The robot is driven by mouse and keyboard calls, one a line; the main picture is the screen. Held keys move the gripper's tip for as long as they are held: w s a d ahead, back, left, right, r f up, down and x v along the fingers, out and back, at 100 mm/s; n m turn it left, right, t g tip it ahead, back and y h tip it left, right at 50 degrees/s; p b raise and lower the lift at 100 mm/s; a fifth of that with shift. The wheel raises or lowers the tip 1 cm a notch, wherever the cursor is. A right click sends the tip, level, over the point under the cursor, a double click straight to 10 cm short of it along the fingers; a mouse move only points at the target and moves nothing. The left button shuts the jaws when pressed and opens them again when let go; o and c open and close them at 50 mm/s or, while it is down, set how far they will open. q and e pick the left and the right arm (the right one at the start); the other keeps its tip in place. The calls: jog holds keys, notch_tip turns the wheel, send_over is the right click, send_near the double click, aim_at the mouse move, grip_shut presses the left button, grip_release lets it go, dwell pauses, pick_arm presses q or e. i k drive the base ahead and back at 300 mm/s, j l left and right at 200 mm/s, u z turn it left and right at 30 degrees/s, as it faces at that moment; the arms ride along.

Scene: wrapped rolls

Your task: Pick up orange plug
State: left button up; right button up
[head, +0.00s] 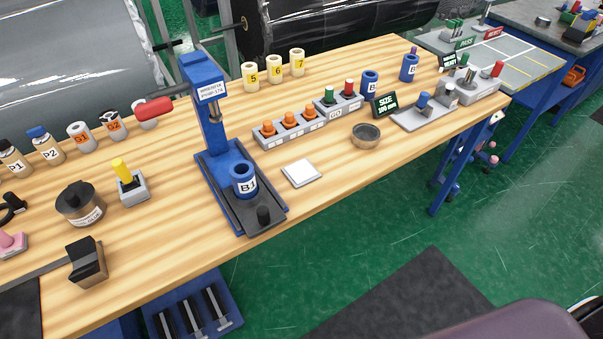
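Three orange plugs stand upright in a row in a grey holder (292,136) near the middle of the wooden bench. They are the left plug (267,130), the middle plug (290,120) and the right plug (309,112). Their lower ends are hidden in the holder. Neither of my grippers shows in the head view, so nothing is seen held.
A blue press (215,130) with a red handle and a blue B1 cylinder (244,178) stands left of the holder. A white square pad (301,173) and a round metal dish (366,136) lie in front. A grey block (340,103) with green and red plugs adjoins behind right.

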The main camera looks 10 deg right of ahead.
aim_at(289, 122)
jog(key=i+l, duration=0.2)
jog(key=i+l+u, duration=0.1)
jog(key=l, duration=0.35)
jog(key=i+l, duration=0.25)
jog(key=i+l+u, duration=0.1)
jog(key=l, duration=0.3)
jog(key=i, duration=0.1)
